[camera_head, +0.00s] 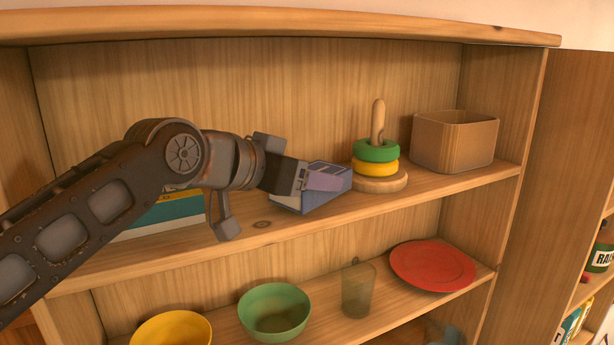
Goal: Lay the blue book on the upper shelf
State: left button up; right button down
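The blue book (312,201) is at the middle of the upper shelf (425,194), close to its front edge, and appears to rest on the board. My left arm comes in from the left, and my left gripper (322,181) is at the book, its finger overlapping the book's upper side. The gripper hides part of the book, and I cannot tell whether the fingers are shut on it. My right gripper is not in view.
A ring stacker (376,152) stands just right of the book, with a tan bin (454,141) beyond it. A teal and yellow book or box (165,214) is behind my arm. Below are a yellow bowl (170,329), green bowl (274,312), glass (358,291) and red plate (432,265).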

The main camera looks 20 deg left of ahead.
pick_arm(q)
jog(key=shift+w+a+f, duration=0.1)
jog(key=shift+f, duration=0.25)
jog(key=o, duration=1.7)
jog(key=shift+r, duration=0.15)
jog(key=shift+a, duration=0.1)
jog(key=b+v, duration=0.3)
jog(key=v, duration=0.8)
jog(key=shift+s+a+r, duration=0.1)
jog(key=shift+s+r, duration=0.05)
jog(key=shift+s, duration=0.35)
